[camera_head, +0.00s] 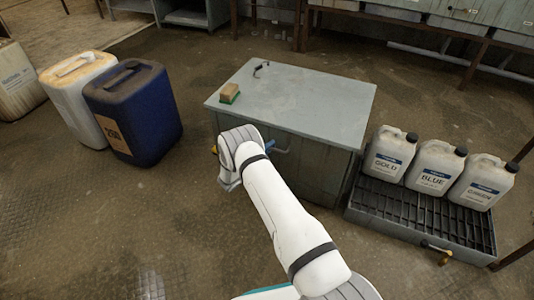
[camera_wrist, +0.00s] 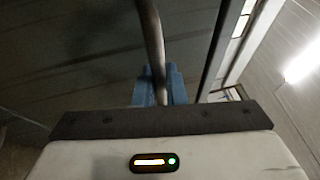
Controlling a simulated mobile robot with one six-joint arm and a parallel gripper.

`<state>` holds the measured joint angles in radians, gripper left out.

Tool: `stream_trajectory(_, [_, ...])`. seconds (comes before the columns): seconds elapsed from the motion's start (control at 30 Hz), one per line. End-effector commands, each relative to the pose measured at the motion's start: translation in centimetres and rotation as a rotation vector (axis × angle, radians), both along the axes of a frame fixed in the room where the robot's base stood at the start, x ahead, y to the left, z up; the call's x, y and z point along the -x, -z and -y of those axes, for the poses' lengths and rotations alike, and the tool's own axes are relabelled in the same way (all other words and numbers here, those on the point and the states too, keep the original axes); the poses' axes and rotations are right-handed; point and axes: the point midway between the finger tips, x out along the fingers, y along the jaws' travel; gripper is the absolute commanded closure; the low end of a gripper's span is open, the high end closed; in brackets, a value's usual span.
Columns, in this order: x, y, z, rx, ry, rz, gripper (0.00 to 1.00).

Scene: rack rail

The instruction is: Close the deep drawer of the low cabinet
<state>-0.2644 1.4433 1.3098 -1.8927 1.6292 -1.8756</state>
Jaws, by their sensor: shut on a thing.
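The low cabinet (camera_head: 325,112) has a grey top and stands in the middle of the head view. My arm reaches across its front and hides much of it, so I cannot tell how far the deep drawer stands out. In the wrist view, the blue fingers of my gripper (camera_wrist: 160,82) are shut on a metal bar handle (camera_wrist: 150,30), one finger on each side. In the head view, a little blue of my gripper (camera_head: 269,146) shows beside the wrist, against the cabinet's front.
A sponge (camera_head: 230,93) and a small dark hook-like item lie on the cabinet top. A blue drum (camera_head: 140,112) and a white drum (camera_head: 75,95) stand left. Labelled jugs (camera_head: 435,166) stand on a grated tray (camera_head: 415,211) at right. Floor at front left is clear.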

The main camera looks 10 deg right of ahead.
Motion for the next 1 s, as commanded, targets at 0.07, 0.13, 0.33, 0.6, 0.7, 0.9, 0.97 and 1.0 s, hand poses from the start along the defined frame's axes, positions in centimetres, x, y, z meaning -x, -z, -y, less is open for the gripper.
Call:
stream_trajectory(0.07, [-0.32,-0.12,0.06,-0.005,-0.006,0.002,1.0])
stream_trajectory(0.13, [-0.34,-0.13,0.07,-0.005,-0.006,0.002,1.0])
stream_trajectory(0.33, [-0.26,-0.12,0.14,-0.004,-0.003,0.002,0.74])
stream_trajectory(0.6, [-0.15,-0.02,0.2,-0.004,0.0,-0.001,0.68])
stream_trajectory(0.7, [-0.12,0.0,0.22,-0.004,0.0,-0.001,0.68])
stream_trajectory(0.9, [-0.11,-0.01,0.23,-0.003,0.001,-0.001,0.68])
stream_trajectory(0.97, [-0.1,-0.01,0.22,-0.003,0.001,-0.001,0.68])
stream_trajectory(1.0, [-0.09,-0.02,0.18,-0.003,0.001,-0.001,0.68])
